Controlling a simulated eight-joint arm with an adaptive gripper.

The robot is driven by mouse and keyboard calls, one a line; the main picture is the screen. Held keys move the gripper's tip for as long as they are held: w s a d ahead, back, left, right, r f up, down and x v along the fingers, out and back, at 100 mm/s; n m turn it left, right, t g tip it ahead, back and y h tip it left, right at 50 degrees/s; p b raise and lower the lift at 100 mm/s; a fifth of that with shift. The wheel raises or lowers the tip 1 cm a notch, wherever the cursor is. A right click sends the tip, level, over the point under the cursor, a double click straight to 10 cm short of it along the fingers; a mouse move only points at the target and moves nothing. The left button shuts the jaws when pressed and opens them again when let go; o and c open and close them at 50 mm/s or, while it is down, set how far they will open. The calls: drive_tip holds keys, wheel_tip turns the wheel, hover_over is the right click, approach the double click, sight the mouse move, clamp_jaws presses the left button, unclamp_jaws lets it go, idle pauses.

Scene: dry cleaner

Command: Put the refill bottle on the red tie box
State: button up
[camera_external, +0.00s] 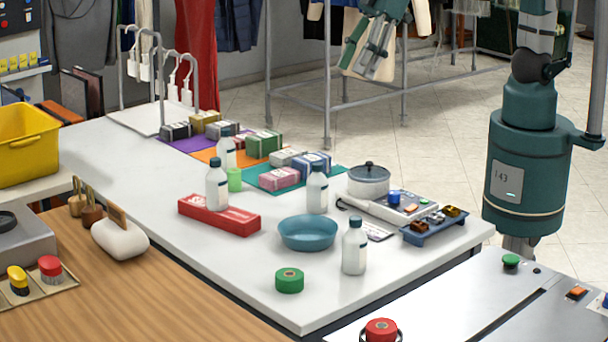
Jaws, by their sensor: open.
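The red tie box (232,220) lies on the white table, left of its middle. A white bottle with a dark cap and dark label (217,187) appears to stand upright on the box. Similar bottles stand behind it (226,155), behind the blue bowl (317,192) and near the table's front edge (354,250). I cannot tell which one is the refill bottle. My gripper (358,66) is at the top of the view, high and beyond the table's back edge. It is open and empty, apart from all the bottles.
A blue bowl (308,234) and a green roll (289,281) are near the front. A lidded pot (369,180), a white device (405,207) and a blue tray (433,228) stand at the right. Several wrapped boxes lie on coloured mats behind. The table's left part is clear.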

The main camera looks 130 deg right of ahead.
drive_tip(key=s+a+n, duration=0.1)
drive_tip(key=s+a, duration=0.3)
drive_tip(key=s, duration=0.4)
drive_tip(key=s+a+f+t, duration=0.1)
drive_tip(key=s+a, duration=0.3)
drive_tip(key=s, duration=0.4)
drive_tip(key=s+a+f+n+y, duration=0.1)
drive_tip(key=s+a, duration=0.3)
drive_tip(key=s, duration=0.4)
drive_tip(key=shift+s+a+n+t, duration=0.15)
drive_tip(key=shift+a+n+t, duration=0.1)
drive_tip(key=shift+n+t, duration=0.05)
